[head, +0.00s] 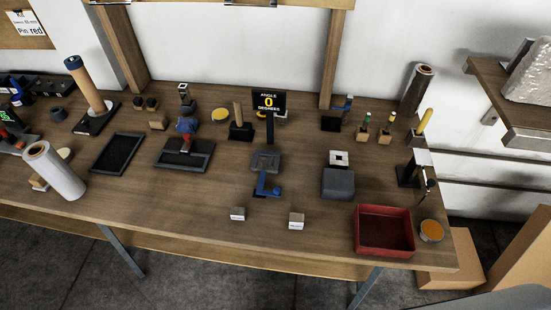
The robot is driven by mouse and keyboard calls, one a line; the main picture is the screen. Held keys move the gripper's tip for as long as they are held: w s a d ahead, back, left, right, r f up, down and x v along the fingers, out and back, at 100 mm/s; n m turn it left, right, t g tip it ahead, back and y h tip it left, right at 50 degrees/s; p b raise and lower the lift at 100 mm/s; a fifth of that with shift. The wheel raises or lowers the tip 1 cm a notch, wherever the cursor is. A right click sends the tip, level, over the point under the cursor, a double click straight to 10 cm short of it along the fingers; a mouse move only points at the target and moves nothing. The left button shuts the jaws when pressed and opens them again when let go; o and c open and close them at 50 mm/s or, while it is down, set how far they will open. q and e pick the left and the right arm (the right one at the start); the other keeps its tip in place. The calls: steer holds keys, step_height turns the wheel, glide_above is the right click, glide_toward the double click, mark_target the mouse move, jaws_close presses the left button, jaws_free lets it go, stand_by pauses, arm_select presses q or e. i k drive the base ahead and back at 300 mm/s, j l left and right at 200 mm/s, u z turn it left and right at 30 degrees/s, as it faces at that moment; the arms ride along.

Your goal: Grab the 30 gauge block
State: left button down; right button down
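Two small blocks with pale faces lie near the front edge of the wooden table (190,215) in the head view. The left small block (238,214) and the right small block (296,221) stand apart, with bare wood between them. Their front markings are too small to read, so I cannot tell which one is the 30 gauge block. Neither of my grippers shows in this view.
Behind the blocks stand a blue-based angle gauge (267,182) and a black display (268,102) reading 0 degrees. A red tray (384,231) is to the right, with a dark grey block (337,183) behind it. The front middle is mostly clear.

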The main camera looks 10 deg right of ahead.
mark_target(236, 212)
steer(key=j+z, duration=0.25)
steer(key=j, duration=0.2)
steer(key=k+j+z, duration=0.1)
steer(key=j+z, duration=0.2)
steer(key=j, duration=0.15)
steer(key=k+j+z, duration=0.1)
steer(key=j+z, duration=0.15)
steer(key=j, duration=0.2)
steer(key=k+j+z, duration=0.1)
steer(key=j+z, duration=0.2)
steer(key=j, duration=0.15)
